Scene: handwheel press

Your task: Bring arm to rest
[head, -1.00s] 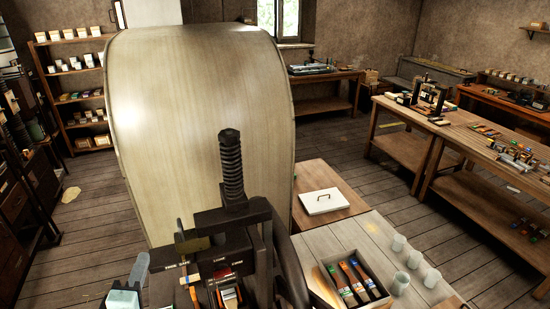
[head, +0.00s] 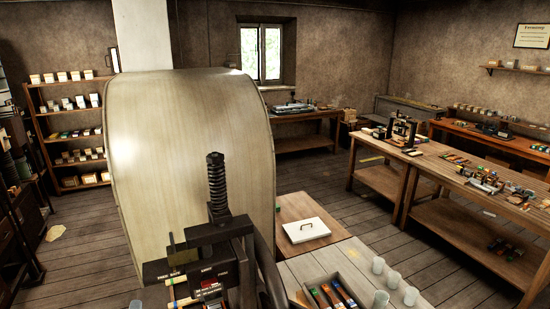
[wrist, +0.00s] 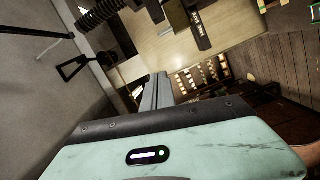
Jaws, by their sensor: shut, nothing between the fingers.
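My gripper (wrist: 160,85) shows in the wrist view as two narrow grey fingers lying together beyond its pale green, scuffed housing. It is shut with nothing between the fingers. The fingers point into open air toward the room and touch nothing that I can see. In the head view the dark press (head: 205,240) stands at the bottom centre with its threaded screw (head: 217,185) upright. The lower part of the press is cut off by the frame. I cannot make out the fingers in the head view.
A plank-topped table at the lower right holds a tray (head: 308,297) of tools and several pale cups (head: 393,280). A white lidded box (head: 306,230) sits behind it. A long workbench (head: 440,170) stands at the right. Wall shelves (head: 70,130) stand at left.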

